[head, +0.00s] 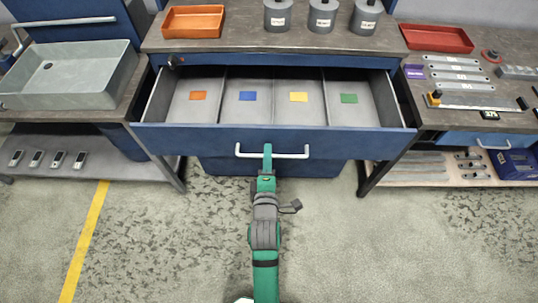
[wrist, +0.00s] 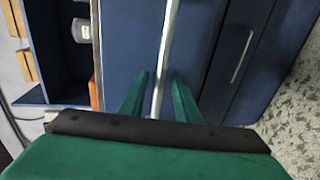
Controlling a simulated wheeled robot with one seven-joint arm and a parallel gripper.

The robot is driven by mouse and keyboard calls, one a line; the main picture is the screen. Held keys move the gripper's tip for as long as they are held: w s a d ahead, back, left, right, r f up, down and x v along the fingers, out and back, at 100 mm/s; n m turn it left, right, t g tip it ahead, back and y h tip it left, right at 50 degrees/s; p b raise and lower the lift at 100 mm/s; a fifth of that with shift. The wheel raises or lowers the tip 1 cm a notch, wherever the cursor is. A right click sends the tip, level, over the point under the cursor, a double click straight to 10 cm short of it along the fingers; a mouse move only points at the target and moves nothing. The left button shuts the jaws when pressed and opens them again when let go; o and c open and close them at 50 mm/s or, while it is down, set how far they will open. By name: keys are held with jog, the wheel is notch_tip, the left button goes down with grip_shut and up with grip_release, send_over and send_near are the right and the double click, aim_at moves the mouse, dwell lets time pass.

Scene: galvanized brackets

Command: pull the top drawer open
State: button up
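The top drawer (head: 200,138) of the middle bench is blue and stands pulled well out, with its grey inside showing. Its four-sided interior has several compartments, each with a coloured label. A pale bar handle (head: 297,156) runs across its front. My gripper (head: 267,150) is at the middle of this handle. In the wrist view the handle (wrist: 169,35) passes between the two green fingers of my gripper (wrist: 161,80). The fingers stand apart, with a visible gap to the bar on the left and a narrower one on the right.
An orange tray (head: 193,22) and grey canisters (head: 322,16) stand on the bench top. A grey bin (head: 72,75) is on the left bench. A red tray (head: 436,38) and metal brackets (head: 458,76) lie on the right bench. The floor in front is clear.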

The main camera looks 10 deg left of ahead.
jog(key=v, duration=1)
jog(key=shift+d, duration=0.25)
jog(key=shift+s, duration=0.1)
jog(key=s+d+f+m+h, duration=0.1)
jog(key=s+d+m, duration=0.2)
jog(key=s+m, duration=0.7)
jog(key=s+d+f+m+h, duration=0.1)
jog(key=s+d+m, duration=0.2)
jog(key=s+m, duration=0.6)
jog(key=shift+s+d+m, duration=0.3)
jog(key=shift+s+m, duration=0.1)
jog(key=shift+s, duration=0.6)
